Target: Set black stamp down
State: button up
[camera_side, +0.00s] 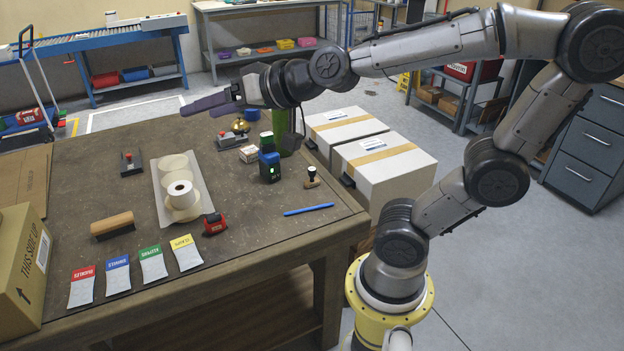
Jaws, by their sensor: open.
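A small stamp (312,178) with a dark handle stands upright at the right of the brown worktable (225,265). It is the likeliest black stamp, though it is too small for me to be sure. My gripper (193,106) is open, with its fingers pointing left above the far part of the table. I see nothing between the fingers. It is well apart from the small stamp, up and to the left of it.
A blue device (269,167) stands left of the small stamp, and a blue pen (309,209) lies in front. Several coloured cards and a brush (112,224) lie nearer. White boxes (385,165) stand beyond the right edge.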

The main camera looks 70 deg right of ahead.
aim_at(310, 171)
jog(key=w+d+f+m+h, duration=0.5)
jog(key=w+d+m+h, duration=0.25)
jog(key=d, duration=0.25)
jog(key=d+f+m+g+h, duration=0.4)
jog(key=d+f+g, duration=0.1)
jog(key=d+f, duration=0.25)
jog(key=s+d+f+m+g+h, duration=0.1)
jog(key=s+d+f+g, duration=0.1)
jog(key=s+f+g, duration=0.3)
jog(key=s+d+f+g+h, duration=0.1)
jog(key=s+d+f, duration=0.2)
jog(key=f, duration=0.4)
jog(key=s+d+f+m+g, duration=0.1)
jog(key=s+d+f+g, duration=0.2)
jog(key=f, duration=0.4)
jog(key=shift+n, duration=0.25)
jog(key=x, duration=0.4)
jog(key=s+x, duration=0.1)
jog(key=x, duration=0.7)
jog(key=shift+s+d, duration=0.3)
jog(key=shift+d, duration=0.1)
jog(key=shift+r, duration=0.1)
grip_shut()
